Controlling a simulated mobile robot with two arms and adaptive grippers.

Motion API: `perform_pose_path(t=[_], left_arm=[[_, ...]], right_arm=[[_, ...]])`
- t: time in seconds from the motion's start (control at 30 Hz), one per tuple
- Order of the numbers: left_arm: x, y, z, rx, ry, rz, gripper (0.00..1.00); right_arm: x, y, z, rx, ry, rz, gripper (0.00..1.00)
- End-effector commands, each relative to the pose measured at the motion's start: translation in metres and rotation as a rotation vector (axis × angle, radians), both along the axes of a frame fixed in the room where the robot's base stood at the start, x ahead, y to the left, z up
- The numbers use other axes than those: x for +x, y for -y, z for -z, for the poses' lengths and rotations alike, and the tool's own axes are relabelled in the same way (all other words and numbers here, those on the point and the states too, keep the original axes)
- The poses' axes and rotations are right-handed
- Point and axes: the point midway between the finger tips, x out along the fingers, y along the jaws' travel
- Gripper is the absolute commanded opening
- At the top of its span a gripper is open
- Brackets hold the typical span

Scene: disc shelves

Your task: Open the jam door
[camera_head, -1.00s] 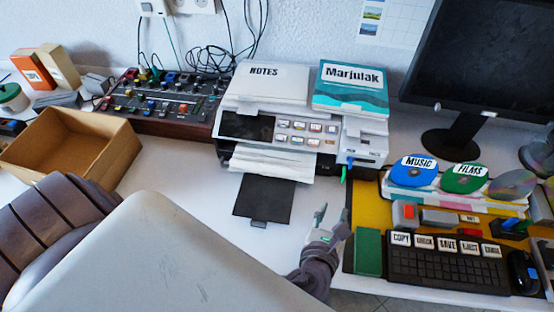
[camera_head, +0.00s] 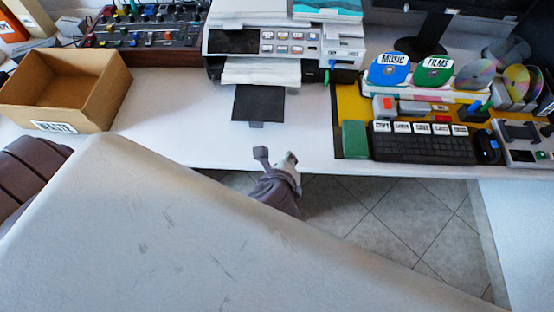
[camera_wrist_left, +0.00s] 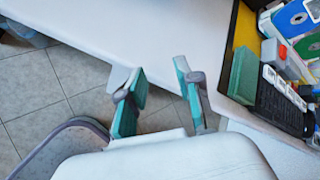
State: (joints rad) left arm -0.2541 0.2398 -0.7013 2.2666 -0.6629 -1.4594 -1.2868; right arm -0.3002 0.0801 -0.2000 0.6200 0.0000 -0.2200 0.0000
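The printer (camera_head: 287,44) stands at the back of the desk, cut off by the top of the head view. Its front has a dark screen, several small buttons, white paper and a dark tray (camera_head: 258,104). A blue tab and a green tab (camera_head: 327,76) show at its right side. I cannot make out which part is the jam door. My left gripper (camera_head: 277,157) is open and empty near the desk's front edge, nearer than the tray and apart from the printer. In the left wrist view, its teal-padded fingers (camera_wrist_left: 160,72) are spread apart. My right gripper is not in view.
A waste box (camera_head: 62,90) stands on the left. A green block (camera_head: 354,139), a keyboard (camera_head: 425,146) and discs labelled music (camera_head: 389,68) and films (camera_head: 433,70) are on the right. The desk before the tray is clear. Floor tiles show past the front edge.

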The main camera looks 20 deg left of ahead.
Motion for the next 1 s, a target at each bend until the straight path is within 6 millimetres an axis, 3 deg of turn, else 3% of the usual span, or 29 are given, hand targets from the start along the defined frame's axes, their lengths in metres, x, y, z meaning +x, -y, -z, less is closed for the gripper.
perform_pose_path(t=[0.2, 0.8, 0.87, 1.0], left_arm=[[-0.005, -0.006, 0.005, -0.095, -0.017, -0.091, 0.34], [-0.006, -0.007, 0.006, -0.113, -0.022, -0.108, 0.34], [-0.01, -0.01, 0.008, -0.156, -0.031, -0.151, 0.34], [-0.027, -0.026, 0.018, -0.399, -0.075, -0.417, 0.34]], right_arm=[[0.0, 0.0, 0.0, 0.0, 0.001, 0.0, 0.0], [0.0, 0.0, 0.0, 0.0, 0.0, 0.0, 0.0], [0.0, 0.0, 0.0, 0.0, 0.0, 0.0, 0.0], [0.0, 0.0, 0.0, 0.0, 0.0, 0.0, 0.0]])
